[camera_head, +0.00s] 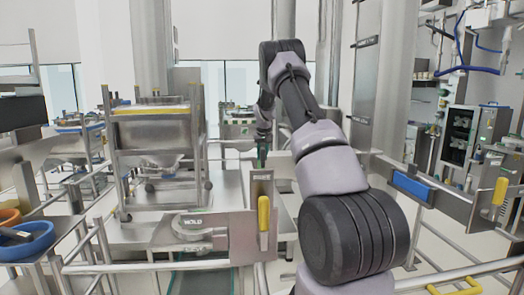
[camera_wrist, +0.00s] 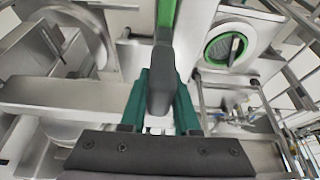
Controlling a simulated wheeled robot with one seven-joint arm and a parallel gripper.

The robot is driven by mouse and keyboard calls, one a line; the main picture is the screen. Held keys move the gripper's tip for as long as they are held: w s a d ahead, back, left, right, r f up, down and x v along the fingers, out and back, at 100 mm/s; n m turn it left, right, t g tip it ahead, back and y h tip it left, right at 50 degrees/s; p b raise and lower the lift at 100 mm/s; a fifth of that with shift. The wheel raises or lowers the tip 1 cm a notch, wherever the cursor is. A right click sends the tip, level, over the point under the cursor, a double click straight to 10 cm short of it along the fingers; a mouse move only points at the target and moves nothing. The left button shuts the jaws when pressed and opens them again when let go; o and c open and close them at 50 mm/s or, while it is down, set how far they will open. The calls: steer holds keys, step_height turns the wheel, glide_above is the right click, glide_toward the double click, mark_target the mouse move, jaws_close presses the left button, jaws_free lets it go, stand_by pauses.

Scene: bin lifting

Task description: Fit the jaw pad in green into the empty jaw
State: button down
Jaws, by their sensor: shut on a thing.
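In the wrist view my gripper (camera_wrist: 160,112) has teal fingers, shut on a dark grey upright grip (camera_wrist: 160,78). A green strip (camera_wrist: 166,14) continues beyond this grip, and together they look like the jaw pad in green. In the head view my gripper (camera_head: 262,140) is small, at the far end of my arm, with a bit of green below it. It hangs just above an upright steel plate (camera_head: 261,187) with a yellow handle (camera_head: 264,216). I cannot tell which jaw is empty, or whether the pad touches anything.
A steel cart (camera_head: 155,128) stands at the left. A blue bowl (camera_head: 27,240) is at the lower left. A rail with a blue block (camera_head: 412,187) and another yellow-handled plate (camera_head: 498,192) are at the right. A green-ringed round opening (camera_wrist: 226,48) shows in the wrist view.

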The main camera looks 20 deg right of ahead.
steer(key=shift+f, duration=5.55)
steer(key=c, duration=0.6)
jaws_free()
steer(key=shift+o, duration=0.2)
